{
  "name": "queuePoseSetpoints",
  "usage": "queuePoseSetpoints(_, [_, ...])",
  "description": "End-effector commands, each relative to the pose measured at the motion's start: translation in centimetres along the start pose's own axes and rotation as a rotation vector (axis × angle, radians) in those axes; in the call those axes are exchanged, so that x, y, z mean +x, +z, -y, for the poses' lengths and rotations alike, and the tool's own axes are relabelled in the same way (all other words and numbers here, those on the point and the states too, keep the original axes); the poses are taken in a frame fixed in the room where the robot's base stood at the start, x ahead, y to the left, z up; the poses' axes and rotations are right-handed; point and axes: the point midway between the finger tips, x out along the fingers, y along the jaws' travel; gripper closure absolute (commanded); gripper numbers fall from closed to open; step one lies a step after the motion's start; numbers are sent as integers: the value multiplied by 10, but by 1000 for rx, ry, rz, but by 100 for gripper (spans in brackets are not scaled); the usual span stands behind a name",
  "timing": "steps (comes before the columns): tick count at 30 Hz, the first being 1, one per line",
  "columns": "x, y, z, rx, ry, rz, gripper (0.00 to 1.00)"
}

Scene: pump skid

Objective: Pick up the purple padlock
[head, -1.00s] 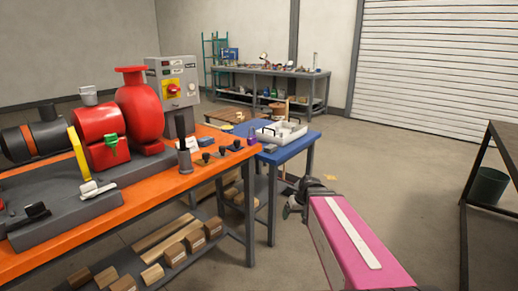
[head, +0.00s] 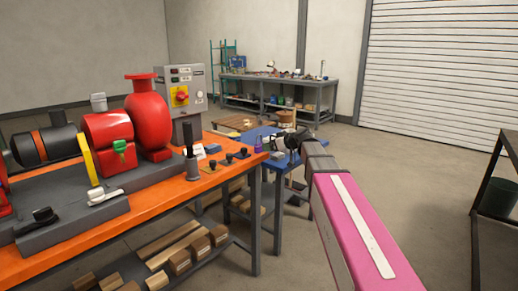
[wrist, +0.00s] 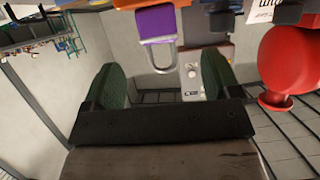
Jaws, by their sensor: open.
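In the wrist view, which is upside down, the padlock's purple body (wrist: 158,24) and grey shackle (wrist: 160,68) show at the top middle. My gripper (head: 288,140) is over the blue table, to the right of the padlock in the head view. Its two green-padded fingers (wrist: 163,78) are apart with nothing held. The shackle appears in line with the gap between them; I cannot tell how far beyond the fingertips it is.
The orange bench (head: 190,188) with the red pump (head: 148,115) and grey control box (head: 181,90) stands at the left. Several dark-handled stamps (head: 228,159) stand near its right end.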

Motion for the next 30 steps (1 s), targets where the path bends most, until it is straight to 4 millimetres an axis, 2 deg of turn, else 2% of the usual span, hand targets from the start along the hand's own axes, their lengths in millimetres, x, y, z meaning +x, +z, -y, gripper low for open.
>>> queuePoseSetpoints(4, [25, 0, -2, 1, -2, 2, 17])
queuePoseSetpoints(14, [50, 0, -2, 2, -1, 3, 17])
queuePoseSetpoints(21, [84, 0, -4, 1, -2, 3, 17])
queuePoseSetpoints(29, [88, 1, -3, 2, 0, 3, 17])
queuePoseSetpoints(30, [88, 1, -3, 2, 0, 3, 20])
